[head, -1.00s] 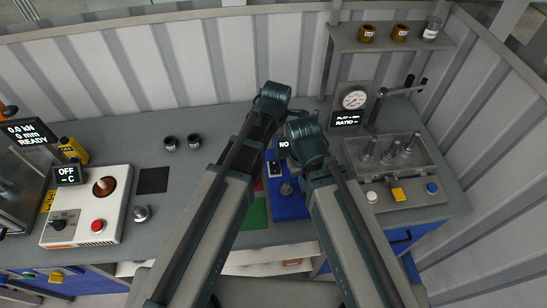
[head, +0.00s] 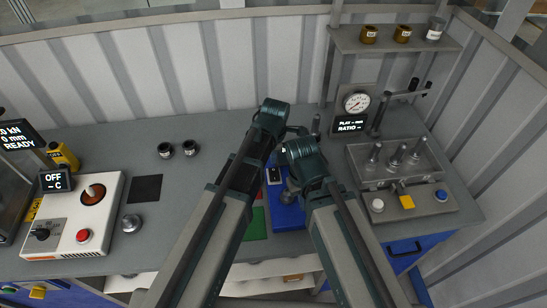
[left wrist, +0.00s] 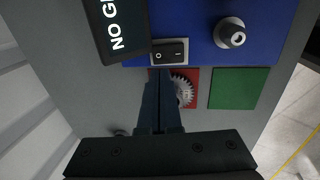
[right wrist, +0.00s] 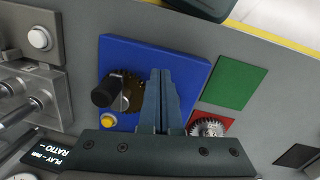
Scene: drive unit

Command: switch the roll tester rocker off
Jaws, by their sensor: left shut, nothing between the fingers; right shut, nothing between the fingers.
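The roll tester is a blue plate (left wrist: 265,25); it also shows in the head view (head: 288,217), partly behind my arms. Its black rocker (left wrist: 170,51), in a pale frame with white marks, sits at the plate's edge beside a dark display (left wrist: 116,28) reading "NO G…". Which side is pressed in, I cannot tell. My left gripper (left wrist: 160,76) is shut and empty, its tips just short of the rocker in that view. My right gripper (right wrist: 160,76) is shut and empty over the plate, beside a brass gear (right wrist: 129,92) and black crank knob (right wrist: 105,93). The rocker is not visible there.
A steel gear (left wrist: 182,90) lies on a red square beside a green square (left wrist: 238,88). A yellow button (right wrist: 108,120) is on the plate. A gauge fixture (head: 405,165) stands right; a heater box (head: 75,215) stands left. My arms run close together.

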